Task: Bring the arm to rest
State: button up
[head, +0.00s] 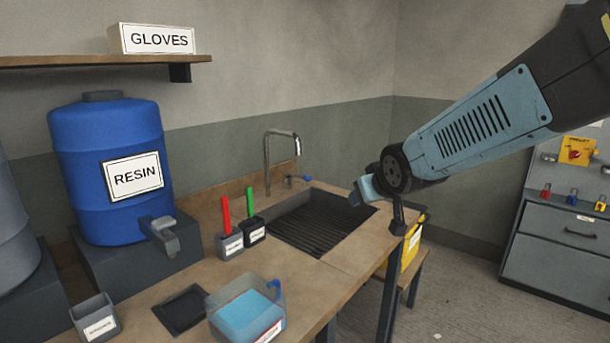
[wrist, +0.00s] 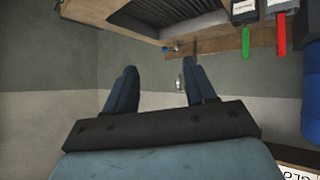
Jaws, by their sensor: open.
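My arm (head: 470,125) reaches in from the upper right of the head view. My gripper (head: 362,190) is at its end, in front of the right end of the sink. In the wrist view my gripper (wrist: 160,76) shows two dark blue fingers spread apart with nothing between them. The head view shows the gripper small and partly hidden by the wrist.
The wooden bench (head: 190,270) carries a sink (head: 315,222) with a tap (head: 268,160), a blue resin drum (head: 108,205), red and green tools (head: 226,215) in holders, and a tub of blue liquid (head: 247,312). A grey cabinet (head: 560,255) stands right. The floor (head: 455,300) between is open.

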jog(key=s+d+m+g, duration=0.1)
jog(key=s+d, duration=0.2)
jog(key=s, duration=0.3)
jog(key=s+d+r+m+g+h, duration=0.1)
jog(key=s+d+g, duration=0.1)
jog(key=s, duration=0.5)
jog(key=s+d+r+m+g, duration=0.1)
jog(key=s+d+m, duration=0.1)
jog(key=s+d, duration=0.2)
jog(key=s, duration=0.3)
jog(key=shift+s+d+r+g+h, duration=0.2)
jog(key=shift+s+d+g+h, duration=0.05)
jog(key=shift+g+h, duration=0.15)
